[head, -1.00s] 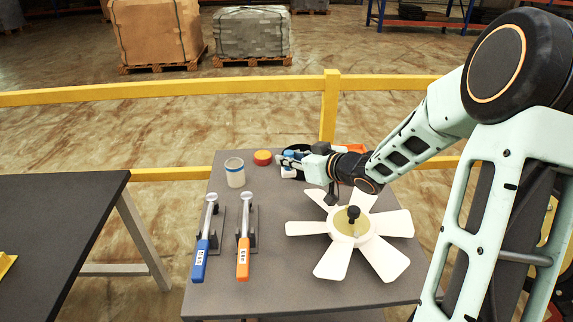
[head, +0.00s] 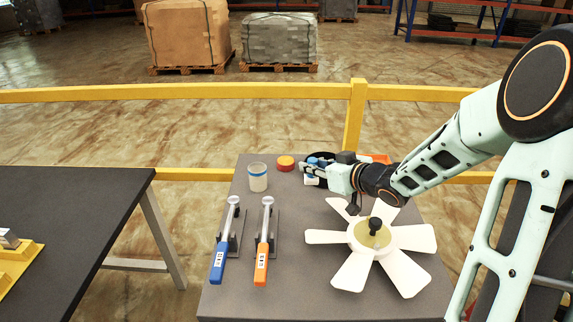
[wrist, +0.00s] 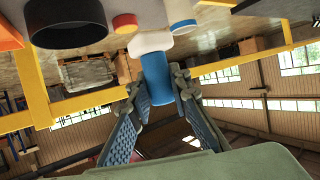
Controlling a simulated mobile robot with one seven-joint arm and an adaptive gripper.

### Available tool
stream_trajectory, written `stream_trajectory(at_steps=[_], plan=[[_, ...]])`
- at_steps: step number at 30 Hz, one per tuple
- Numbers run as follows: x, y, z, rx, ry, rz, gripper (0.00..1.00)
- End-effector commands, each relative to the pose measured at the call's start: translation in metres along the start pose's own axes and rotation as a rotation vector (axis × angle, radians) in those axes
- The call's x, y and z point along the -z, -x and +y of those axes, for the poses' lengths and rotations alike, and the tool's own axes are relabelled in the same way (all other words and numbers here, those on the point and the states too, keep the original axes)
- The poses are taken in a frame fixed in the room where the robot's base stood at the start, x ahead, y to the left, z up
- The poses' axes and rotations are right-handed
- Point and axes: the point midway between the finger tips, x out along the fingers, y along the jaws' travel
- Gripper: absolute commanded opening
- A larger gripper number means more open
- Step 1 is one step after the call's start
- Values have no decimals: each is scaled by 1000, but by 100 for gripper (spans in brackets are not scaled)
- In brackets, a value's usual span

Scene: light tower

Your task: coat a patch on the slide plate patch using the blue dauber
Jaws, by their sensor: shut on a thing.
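The blue dauber (wrist: 157,85), a blue cylinder with a white head, is between the fingers of my gripper (wrist: 160,92) in the wrist view. The fingers are shut on its blue body. In the head view my gripper (head: 310,171) is over the far part of the grey table, beside the black round holder. Its fingers partly hide the dauber there. A yellow fixture with a grey metal block (head: 8,239) shows at the left edge, on the dark table. I cannot tell whether the slide plate patch is on it.
On the grey table (head: 330,300) are a blue-banded jar (head: 257,177), a red-orange disc (head: 285,163), a blue-handled tool (head: 220,262), an orange-handled tool (head: 261,264) and a white fan (head: 405,272). The dark table (head: 70,215) stands left across a gap. A yellow rail runs behind.

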Motion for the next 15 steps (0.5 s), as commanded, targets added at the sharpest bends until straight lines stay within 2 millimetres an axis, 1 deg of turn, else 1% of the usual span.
stream_trajectory(at_steps=[11,15], plan=[[0,0,0,0,0,1,0],[1,-9,6,-5,3,12,0]])
